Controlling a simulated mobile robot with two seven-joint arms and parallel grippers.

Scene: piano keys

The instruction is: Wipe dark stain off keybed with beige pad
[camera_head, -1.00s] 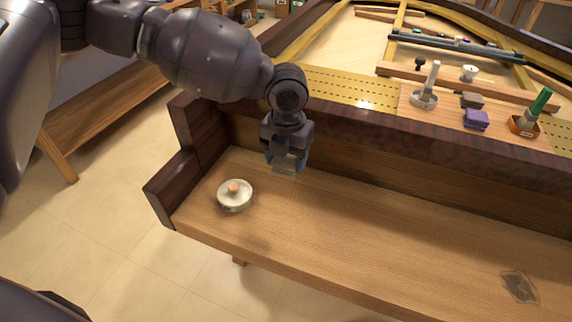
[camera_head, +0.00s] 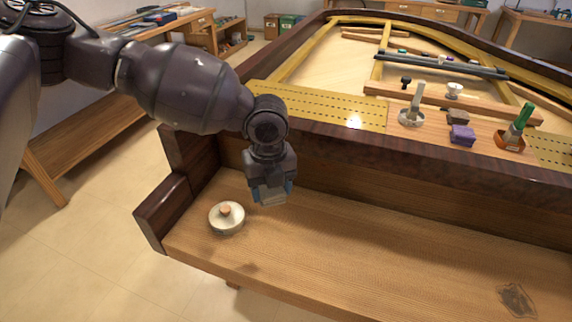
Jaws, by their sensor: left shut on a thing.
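My left gripper (camera_head: 271,197) hangs over the left part of the wooden keybed (camera_head: 380,255), pointing down. It is shut on a small pale beige block, apparently the pad, mostly hidden between its bluish fingertips. I cannot tell whether the block touches the wood. The dark stain (camera_head: 517,299) is an irregular grey-brown patch on the keybed at the far right, well away from this gripper. My right gripper is not in view.
A round white tin with a wooden knob (camera_head: 227,217) stands on the keybed, just left of my gripper. Purple (camera_head: 462,135) and grey-brown (camera_head: 458,117) blocks and brush holders stand on the ledge behind. The keybed between gripper and stain is clear.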

